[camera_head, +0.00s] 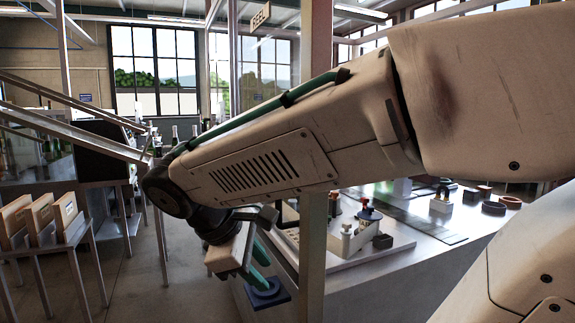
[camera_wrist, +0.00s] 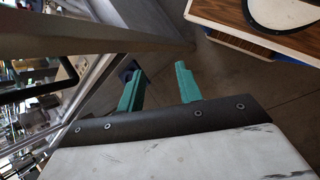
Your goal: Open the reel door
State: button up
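My gripper (camera_head: 264,268) is low, left of the post's lower part, and points down and right. In the wrist view its teal fingers (camera_wrist: 158,78) are apart with nothing between them. Metal frame bars (camera_wrist: 95,45) and a black curved bar (camera_wrist: 45,84) lie left of the fingers; I cannot tell whether this is the door's handle.
A bench (camera_head: 420,265) with small fixtures and a dark-topped bottle-like piece (camera_head: 368,212) is right of the post. A rack of wooden boxes (camera_head: 40,220) stands at the left. Bare floor (camera_head: 150,275) lies between. A wood-topped item (camera_wrist: 245,18) is at the wrist view's upper right.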

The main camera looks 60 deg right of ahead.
jog(key=w+d+r+n+g+h, duration=0.4)
jog(key=w+d+r+n+h, duration=0.4)
jog(key=w+d+r+h, duration=0.4)
jog(key=s+d+r+y, duration=0.1)
jog(key=s+d, duration=0.1)
jog(key=d, duration=0.5)
jog(key=shift+s+r, duration=0.2)
jog(key=shift+r, duration=0.1)
grip_shut()
